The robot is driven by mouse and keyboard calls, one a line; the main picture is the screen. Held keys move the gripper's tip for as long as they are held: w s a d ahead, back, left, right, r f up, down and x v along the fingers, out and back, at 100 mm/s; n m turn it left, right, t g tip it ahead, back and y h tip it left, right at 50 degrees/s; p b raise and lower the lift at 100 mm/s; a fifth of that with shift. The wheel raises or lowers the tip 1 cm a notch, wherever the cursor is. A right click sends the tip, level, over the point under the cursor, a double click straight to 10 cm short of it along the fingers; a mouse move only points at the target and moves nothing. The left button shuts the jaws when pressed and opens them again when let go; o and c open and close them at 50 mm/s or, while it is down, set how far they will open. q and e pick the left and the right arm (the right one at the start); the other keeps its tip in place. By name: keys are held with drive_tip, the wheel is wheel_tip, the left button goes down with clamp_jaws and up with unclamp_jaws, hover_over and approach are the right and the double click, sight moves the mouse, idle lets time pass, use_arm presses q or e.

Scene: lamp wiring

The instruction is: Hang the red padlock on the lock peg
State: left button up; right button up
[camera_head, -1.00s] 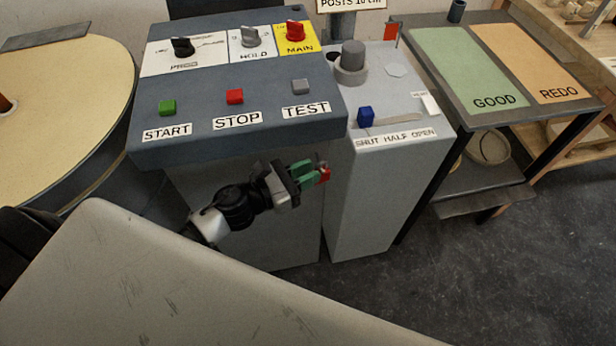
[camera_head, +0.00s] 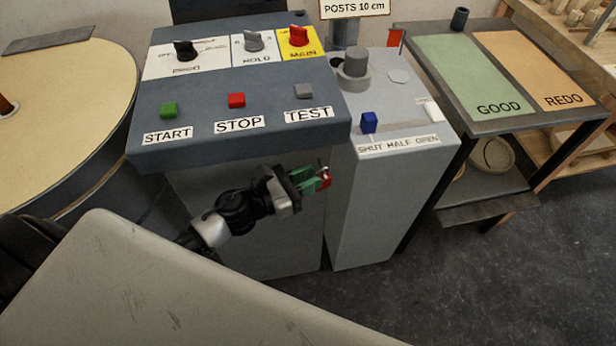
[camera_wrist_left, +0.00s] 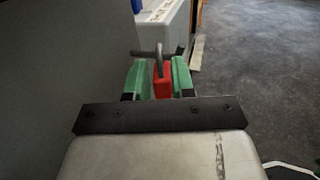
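My left gripper (camera_head: 312,181) has green fingers and is shut on the red padlock (camera_head: 325,180), beside the front of the grey console. In the left wrist view the red padlock (camera_wrist_left: 162,82) sits between the green fingers (camera_wrist_left: 160,78), upright, with its grey shackle (camera_wrist_left: 159,60) upward. A short grey bar, apparently the lock peg (camera_wrist_left: 142,53), lies crosswise at the height of the shackle. I cannot tell whether the shackle is around it or only in front of it. My right gripper is not in view.
The console (camera_head: 240,125) carries START, STOP and TEST buttons and several knobs. A pale cabinet (camera_head: 375,200) with a blue handle (camera_head: 369,122) stands right of it. Farther right is a table with GOOD (camera_head: 470,75) and REDO (camera_head: 545,65) areas. Dark floor (camera_head: 470,290) is open at lower right.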

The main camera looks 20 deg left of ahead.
use_arm(q)
drive_tip(key=o, duration=0.5)
drive_tip(key=shift+b+v, duration=1.25)
drive_tip(key=shift+v, duration=4.15)
drive_tip(key=shift+a, duration=0.1)
